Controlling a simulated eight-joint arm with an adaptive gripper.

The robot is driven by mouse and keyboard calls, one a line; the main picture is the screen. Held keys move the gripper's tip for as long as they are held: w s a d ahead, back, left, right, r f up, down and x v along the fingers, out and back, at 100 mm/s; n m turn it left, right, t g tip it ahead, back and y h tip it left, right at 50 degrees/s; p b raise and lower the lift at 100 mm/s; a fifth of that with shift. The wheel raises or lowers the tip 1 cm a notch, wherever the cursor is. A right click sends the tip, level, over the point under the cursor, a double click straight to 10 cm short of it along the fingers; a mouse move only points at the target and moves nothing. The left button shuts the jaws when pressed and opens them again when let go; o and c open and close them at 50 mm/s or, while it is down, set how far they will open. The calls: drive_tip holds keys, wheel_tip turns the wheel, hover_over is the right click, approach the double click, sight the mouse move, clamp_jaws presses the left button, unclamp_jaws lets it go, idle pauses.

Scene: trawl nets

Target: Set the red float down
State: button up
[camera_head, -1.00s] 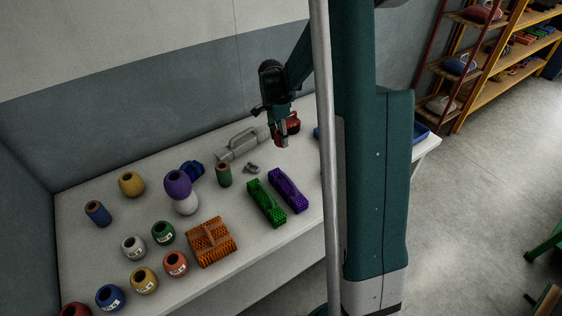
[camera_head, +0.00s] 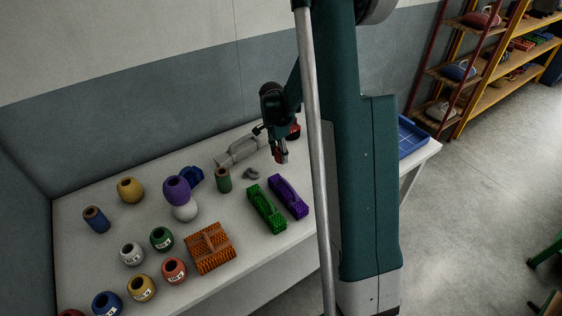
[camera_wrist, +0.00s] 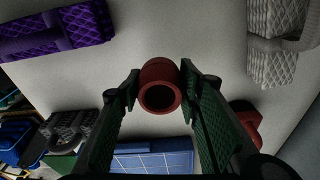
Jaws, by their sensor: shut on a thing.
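The red float (camera_wrist: 158,88), a small round-ended tube with a dark hole, sits between the fingertips of my gripper (camera_wrist: 160,84) in the wrist view. My gripper is shut on it. In the head view my gripper (camera_head: 280,148) points down over the white table, and the float (camera_head: 282,158) shows as a small red patch at its tips. It is to the right of the grey lumpy piece and behind the purple block. I cannot tell whether the float touches the table.
A purple block (camera_head: 288,197) and a green block (camera_head: 266,209) lie in front. A grey handled tool (camera_head: 238,151) and another red object (camera_head: 294,131) are behind. A blue tray (camera_head: 412,138) is at right. Several floats and an orange block (camera_head: 211,248) fill the left.

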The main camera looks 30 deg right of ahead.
sight(279, 149)
drive_tip(key=shift+f, duration=0.1)
drive_tip(key=shift+f+b, duration=0.3)
drive_tip(key=shift+f, duration=1.5)
drive_tip(key=shift+f, duration=0.1)
drive_tip(key=o, duration=0.8)
drive_tip(key=shift+o, duration=0.2)
drive_tip(key=r, duration=0.4)
drive_tip(key=a+r+p, duration=0.1)
drive_tip(key=r, duration=0.7)
drive_tip(key=shift+a+r+p, duration=0.1)
drive_tip(key=shift+a+p, duration=0.15)
drive_tip(key=shift+p, duration=0.15)
